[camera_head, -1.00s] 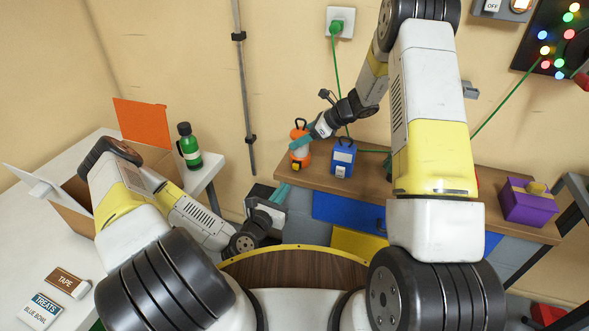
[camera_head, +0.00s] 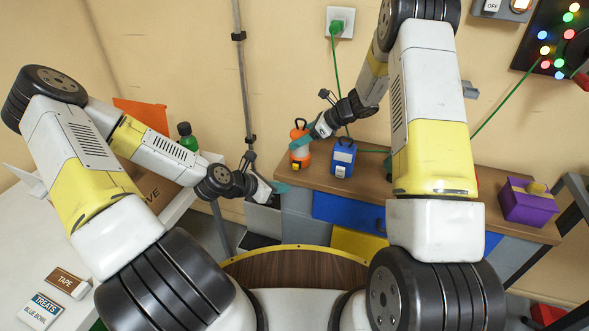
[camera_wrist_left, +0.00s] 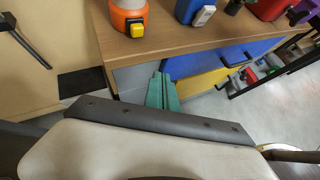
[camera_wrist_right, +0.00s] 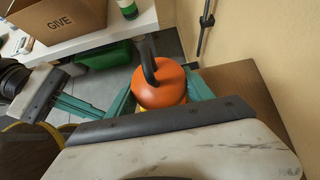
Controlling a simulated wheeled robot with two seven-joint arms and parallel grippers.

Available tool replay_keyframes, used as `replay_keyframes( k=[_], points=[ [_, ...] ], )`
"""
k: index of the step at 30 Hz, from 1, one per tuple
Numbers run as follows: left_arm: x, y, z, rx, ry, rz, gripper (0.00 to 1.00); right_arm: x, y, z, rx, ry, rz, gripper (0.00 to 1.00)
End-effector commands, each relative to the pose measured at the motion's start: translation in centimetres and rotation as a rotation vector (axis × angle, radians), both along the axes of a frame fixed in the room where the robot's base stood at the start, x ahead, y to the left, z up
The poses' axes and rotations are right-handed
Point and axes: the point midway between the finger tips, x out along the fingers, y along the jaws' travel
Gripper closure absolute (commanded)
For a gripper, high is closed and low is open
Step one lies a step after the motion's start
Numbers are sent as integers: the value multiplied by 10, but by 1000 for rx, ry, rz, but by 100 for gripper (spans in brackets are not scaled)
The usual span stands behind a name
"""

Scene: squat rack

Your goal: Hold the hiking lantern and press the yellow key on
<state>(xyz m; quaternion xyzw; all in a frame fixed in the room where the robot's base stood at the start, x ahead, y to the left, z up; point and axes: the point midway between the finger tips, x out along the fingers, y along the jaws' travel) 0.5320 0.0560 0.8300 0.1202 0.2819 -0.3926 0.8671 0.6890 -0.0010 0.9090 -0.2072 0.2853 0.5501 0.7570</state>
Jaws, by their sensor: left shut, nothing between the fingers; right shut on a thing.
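The orange and white hiking lantern (camera_head: 300,153) stands upright at the left end of the wooden shelf top, its dark handle up. Its yellow key (camera_head: 296,167) is low on the front; it also shows in the left wrist view (camera_wrist_left: 137,30). My right gripper (camera_head: 304,141) is shut on the lantern; the right wrist view shows its teal fingers on both sides of the orange top (camera_wrist_right: 160,88). My left gripper (camera_head: 284,188) is shut and empty, just left of and below the lantern, near the shelf's front edge; its teal fingers are together in the left wrist view (camera_wrist_left: 162,92).
A blue lantern (camera_head: 342,158) stands right beside the orange one. A purple box (camera_head: 527,205) sits at the shelf's right end. A white table (camera_head: 32,235) with a cardboard box and a green bottle (camera_head: 187,137) is at left. A green cord runs along the wall.

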Motion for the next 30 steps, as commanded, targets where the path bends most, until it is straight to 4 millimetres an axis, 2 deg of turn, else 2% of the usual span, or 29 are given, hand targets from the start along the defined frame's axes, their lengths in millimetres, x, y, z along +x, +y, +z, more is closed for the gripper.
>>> replay_keyframes(
  k=[6, 12, 18, 30],
  points=[
    [31, -11, 0, 2, -4, -3, 100, 0, 0, 0, 0, 0, 0, 100],
    [52, -17, 0, 0, -2, 0, 100, 0, 0, 0, 0, 0, 0, 100],
    [60, -20, 0, -1, -1, 0, 100, 0, 0, 0, 0, 0, 0, 100],
    [61, -20, 0, -1, -1, 0, 100, 0, 0, 0, 0, 0, 0, 100]
  ],
)
